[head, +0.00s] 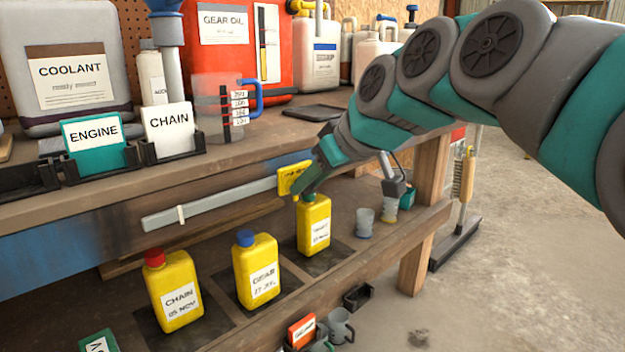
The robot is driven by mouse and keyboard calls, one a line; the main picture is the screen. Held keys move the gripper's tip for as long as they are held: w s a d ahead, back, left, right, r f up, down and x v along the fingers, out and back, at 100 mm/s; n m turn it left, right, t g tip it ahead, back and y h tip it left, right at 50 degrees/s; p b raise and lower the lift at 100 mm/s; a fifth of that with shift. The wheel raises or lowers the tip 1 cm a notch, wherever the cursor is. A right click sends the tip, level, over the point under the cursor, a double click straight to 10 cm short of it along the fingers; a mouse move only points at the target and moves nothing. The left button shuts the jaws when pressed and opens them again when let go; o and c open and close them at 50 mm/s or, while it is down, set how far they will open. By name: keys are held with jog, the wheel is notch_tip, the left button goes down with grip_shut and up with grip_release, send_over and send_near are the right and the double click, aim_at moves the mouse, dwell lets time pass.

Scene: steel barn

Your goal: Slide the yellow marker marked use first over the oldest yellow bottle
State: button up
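The yellow marker (289,180) sits near the right end of a grey rail (225,202) on the bench front, above the right bottle. My gripper (308,182) is at the marker's right edge, seemingly touching it; its fingers are hard to see, so I cannot tell whether they hold it. Three yellow bottles stand on the lower shelf. The left bottle (172,291), red-capped, reads CHAIN 05 NOV. The middle bottle (256,270), blue-capped, reads GEAR with a date that looks like 27 JUL. The right bottle (314,225) has a label too small to read; its cap is partly hidden by my gripper.
A small pale tick (181,214) shows on the rail left of the marker. The upper shelf holds a coolant jug (65,60), an ENGINE card (93,132), a CHAIN card (170,130) and a clear jug (215,105). Cups (365,222) stand right of the bottles.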

jog(key=o, duration=0.4)
jog(key=v, duration=0.7)
jog(key=shift+s+d+r, duration=0.15)
jog(key=shift+s+r, duration=0.1)
jog(key=shift+r, duration=0.05)
jog(key=s+d+f+m+g+h+p, duration=0.2)
jog(key=s+d+f+g, duration=0.1)
jog(key=s+f, duration=0.6)
jog(key=s+d+f+m+g+h+p, duration=0.2)
jog(key=s+d+f+m, duration=0.1)
jog(key=s+f, duration=0.5)
jog(key=s+d+f+m+g+h+p, duration=0.2)
jog(key=s+d+f+m+g+p, duration=0.1)
jog(key=s+f, duration=0.6)
jog(key=shift+s+d+f+g, duration=0.15)
jog(key=shift+s+d+f, duration=0.05)
jog(key=shift+f, duration=0.2)
jog(key=shift+s+d+f+g, duration=0.15)
jog(key=shift+s+f, duration=0.05)
jog(key=shift+f, duration=0.15)
